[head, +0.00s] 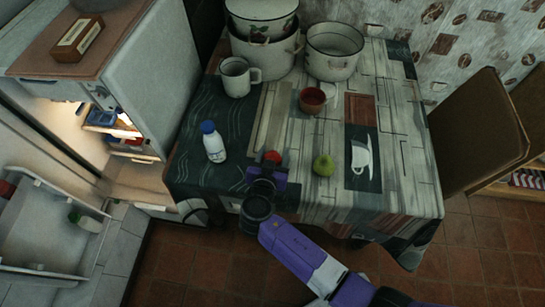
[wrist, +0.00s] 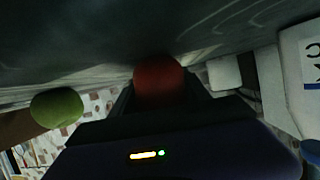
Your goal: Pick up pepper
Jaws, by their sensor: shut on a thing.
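A red, rounded pepper (head: 272,157) is at my gripper's tip near the front of the table, left of the green fruit. In the wrist view the pepper (wrist: 158,82) sits between the two dark fingers. My gripper (head: 269,166) is shut on it. The pepper's lower part is hidden by the gripper. I cannot tell whether it is touching the tabletop.
A green fruit (head: 323,165) lies close on the right. A white bottle with a blue cap (head: 214,146) stands on the left. A red-brown cup (head: 312,99), a white mug (head: 237,77) and enamel pots (head: 333,52) stand farther back. A chair (head: 478,133) is at the right.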

